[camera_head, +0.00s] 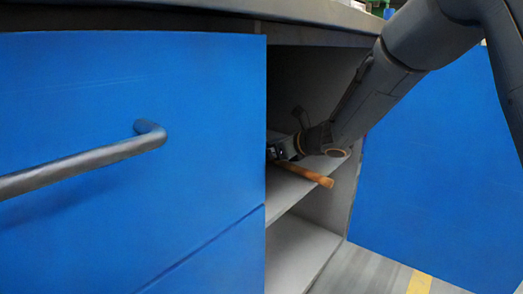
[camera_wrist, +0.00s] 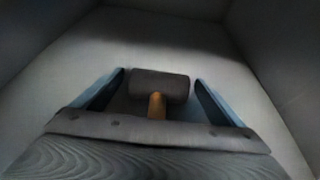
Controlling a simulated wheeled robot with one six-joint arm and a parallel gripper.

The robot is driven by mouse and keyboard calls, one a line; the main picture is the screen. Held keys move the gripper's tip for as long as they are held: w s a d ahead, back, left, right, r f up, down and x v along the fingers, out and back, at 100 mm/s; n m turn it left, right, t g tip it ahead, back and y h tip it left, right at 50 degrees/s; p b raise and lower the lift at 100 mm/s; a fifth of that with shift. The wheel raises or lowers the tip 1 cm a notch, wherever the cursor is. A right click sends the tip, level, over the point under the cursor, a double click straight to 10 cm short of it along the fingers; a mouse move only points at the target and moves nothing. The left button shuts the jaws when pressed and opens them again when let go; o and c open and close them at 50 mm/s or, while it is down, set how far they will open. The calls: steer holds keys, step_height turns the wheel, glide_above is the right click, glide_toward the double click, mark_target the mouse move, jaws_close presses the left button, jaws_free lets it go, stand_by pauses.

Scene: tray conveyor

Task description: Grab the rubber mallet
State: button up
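The rubber mallet lies on a shelf inside an open blue cabinet. Its dark head (camera_wrist: 160,86) and the top of its wooden handle (camera_wrist: 157,107) show in the wrist view, with the handle running back under my gripper. In the head view the orange-brown handle (camera_head: 306,175) sticks out towards the shelf's front edge, and the head is hidden. My gripper (camera_wrist: 159,79) is open, with one finger on each side of the mallet head and visible gaps to both. In the head view my gripper (camera_head: 277,151) is inside the compartment, partly hidden by the blue front.
A blue cabinet front (camera_head: 130,110) with a grey bar handle (camera_head: 85,167) covers the left. A blue panel (camera_head: 430,180) stands on the right. The shelf (camera_head: 283,190) has an empty space below it. A countertop (camera_head: 300,12) is above, and grey compartment walls (camera_wrist: 280,60) enclose my gripper.

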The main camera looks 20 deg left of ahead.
mark_target(290, 165)
steer(key=shift+d, duration=0.1)
steer(key=p+v, duration=0.3)
steer(key=v, duration=0.3)
steer(key=shift+s+d+r, duration=0.1)
steer(key=shift+d+r, duration=0.2)
steer(key=shift+s+d, duration=0.15)
steer(key=shift+d, duration=0.25)
